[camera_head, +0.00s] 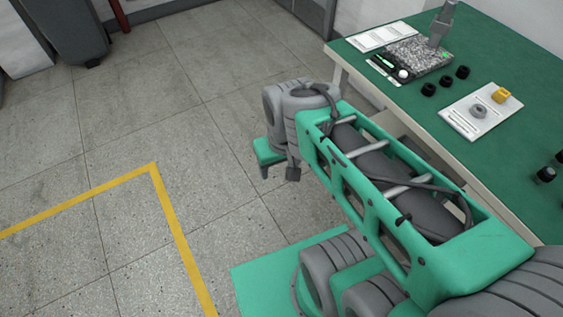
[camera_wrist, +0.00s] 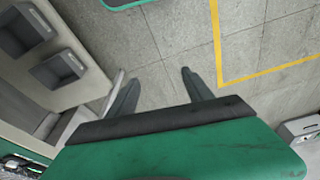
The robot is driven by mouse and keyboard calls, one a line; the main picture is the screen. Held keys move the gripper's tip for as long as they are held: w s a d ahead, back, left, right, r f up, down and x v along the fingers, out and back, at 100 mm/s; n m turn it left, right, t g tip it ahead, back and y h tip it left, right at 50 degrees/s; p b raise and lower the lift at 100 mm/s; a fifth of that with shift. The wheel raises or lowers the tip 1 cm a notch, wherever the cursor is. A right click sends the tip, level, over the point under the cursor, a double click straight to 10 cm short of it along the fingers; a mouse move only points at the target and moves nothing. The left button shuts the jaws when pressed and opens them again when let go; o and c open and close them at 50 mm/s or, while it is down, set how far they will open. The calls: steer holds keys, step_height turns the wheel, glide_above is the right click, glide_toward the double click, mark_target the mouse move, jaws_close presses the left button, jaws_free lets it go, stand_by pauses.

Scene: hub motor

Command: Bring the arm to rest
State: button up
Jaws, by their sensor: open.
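My gripper (camera_head: 279,169) hangs at the end of my green and grey arm in the head view, over the bare tiled floor to the left of the workbench. In the wrist view its two dark fingers (camera_wrist: 160,88) stand apart with only floor between them. It is open and holds nothing. The arm is folded, with its forearm running from the lower right toward the middle of the head view.
A green-topped workbench (camera_head: 400,108) stands at the right, close to my arm. It bears a grey patterned block (camera_head: 418,56), several black round parts (camera_head: 445,83) and a white tray (camera_head: 470,125) with a yellow part (camera_head: 501,95). Yellow tape (camera_head: 178,225) marks the open floor at left.

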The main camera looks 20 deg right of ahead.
steer(key=w+p+v, duration=0.3)
steer(key=p+v, duration=1.1)
steer(key=v, duration=0.1)
steer(key=shift+w+a+r+t, duration=0.15)
steer(key=shift+w+r+t, duration=0.15)
steer(key=shift+w+r, duration=0.25)
